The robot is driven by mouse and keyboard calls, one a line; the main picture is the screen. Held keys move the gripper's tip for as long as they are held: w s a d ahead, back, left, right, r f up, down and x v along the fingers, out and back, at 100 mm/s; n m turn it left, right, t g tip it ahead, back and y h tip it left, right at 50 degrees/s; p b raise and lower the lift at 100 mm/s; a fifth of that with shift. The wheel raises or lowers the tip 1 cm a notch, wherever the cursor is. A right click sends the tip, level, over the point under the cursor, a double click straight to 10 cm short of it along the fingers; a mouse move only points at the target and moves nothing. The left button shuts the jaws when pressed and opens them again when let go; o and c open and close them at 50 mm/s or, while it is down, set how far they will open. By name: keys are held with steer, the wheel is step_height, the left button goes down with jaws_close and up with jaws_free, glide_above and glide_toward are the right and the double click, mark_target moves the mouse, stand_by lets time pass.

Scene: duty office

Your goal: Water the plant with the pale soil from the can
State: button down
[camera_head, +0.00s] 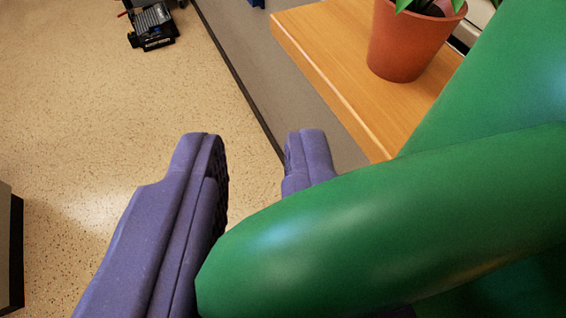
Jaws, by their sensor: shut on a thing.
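My gripper (256,165) is in the lower middle, its two purple fingers on either side of the handle of a large green can (470,185). It is shut on that handle. The can fills the right and lower right of the view; its spout and opening are out of view. A plant in a terracotta pot (408,45) stands on a wooden surface (325,52) at the upper right, beyond the can. Only the bottoms of its green leaves show. The soil in the pot looks dark where a little of it shows.
Speckled floor (90,120) lies open on the left. A black and grey device (154,27) sits on the floor at the top left. A dark-edged box (8,245) stands at the left edge. A dark strip runs along the grey band beside the wooden surface.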

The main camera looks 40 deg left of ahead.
steer(key=f+m+p, duration=0.1)
steer(key=p, duration=0.2)
steer(key=shift+s+a+f+g, duration=0.15)
steer(key=shift+s+g, duration=0.05)
steer(key=shift+g, duration=0.2)
steer(key=shift+r+m+g+y+p, duration=0.4)
steer(key=shift+r+m+p, duration=0.1)
steer(key=shift+r+p, duration=0.5)
steer(key=shift+r, duration=0.1)
stand_by(0.9)
steer(key=shift+r+p, duration=0.4)
steer(key=shift+r, duration=0.15)
stand_by(1.7)
steer(key=shift+r+m+p, duration=0.3)
steer(key=shift+r+p, duration=0.05)
steer(key=shift+p, duration=0.1)
stand_by(2.6)
